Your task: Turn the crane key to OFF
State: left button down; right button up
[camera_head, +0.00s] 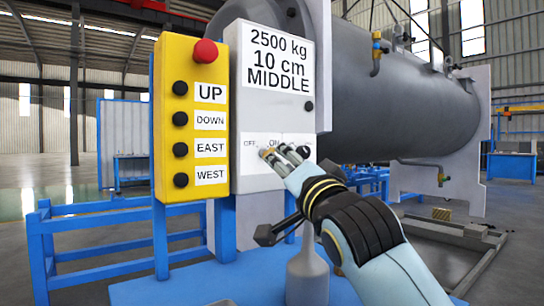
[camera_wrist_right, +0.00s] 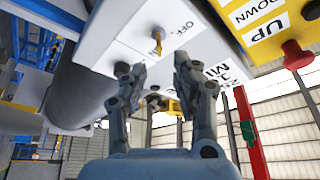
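The grey crane control panel (camera_head: 271,115) carries OFF and ON labels near its lower edge. In the right wrist view a small brass key (camera_wrist_right: 157,38) sticks out of the panel (camera_wrist_right: 125,30) next to the OFF label (camera_wrist_right: 181,29). I cannot tell exactly which label the key points to. My right gripper (camera_head: 279,151) is at the panel's lower part, in front of the labels, and hides much of that spot in the head view. In the right wrist view the gripper's fingers (camera_wrist_right: 158,72) are apart, with the key beyond the tips and nothing held. My left gripper is not in view.
A yellow button box (camera_head: 191,120) with a red mushroom button (camera_head: 205,51) is left of the panel. Blue rails (camera_head: 100,230) stand below and left. A large grey cylindrical shell (camera_head: 405,100) lies behind on the right. Open floor shows at far left.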

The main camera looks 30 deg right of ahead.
jog(key=x, duration=0.6)
jog(key=shift+w, duration=0.3)
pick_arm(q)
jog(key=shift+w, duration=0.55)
pick_arm(e)
grip_shut()
